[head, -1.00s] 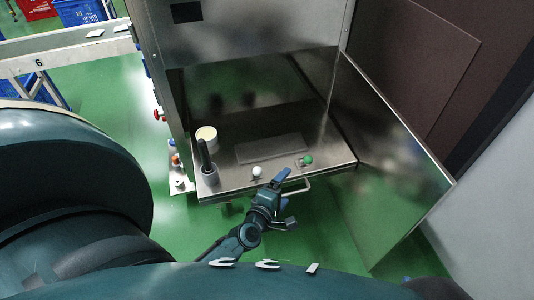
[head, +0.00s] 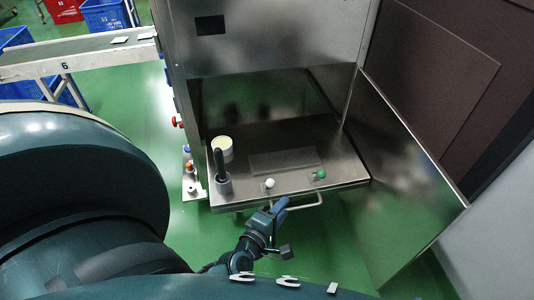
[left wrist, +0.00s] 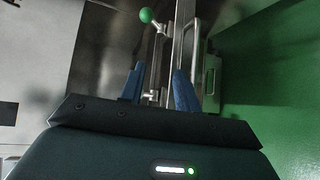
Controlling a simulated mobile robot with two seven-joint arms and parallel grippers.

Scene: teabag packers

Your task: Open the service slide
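The service slide appears to be the metal tray (head: 245,193) at the bottom of the steel cabinet, with a bar handle (head: 305,206) on its front edge. The handle seems to show in the left wrist view as a metal bar (left wrist: 196,45) right of the edge. A green ball knob (head: 320,174) stands near the handle and also shows in the left wrist view (left wrist: 146,15). My left gripper (head: 281,207) is in front of the edge, near the handle's left end. My right gripper is not in view.
An open steel door (head: 410,185) stands at the right. Green floor is clear in front.

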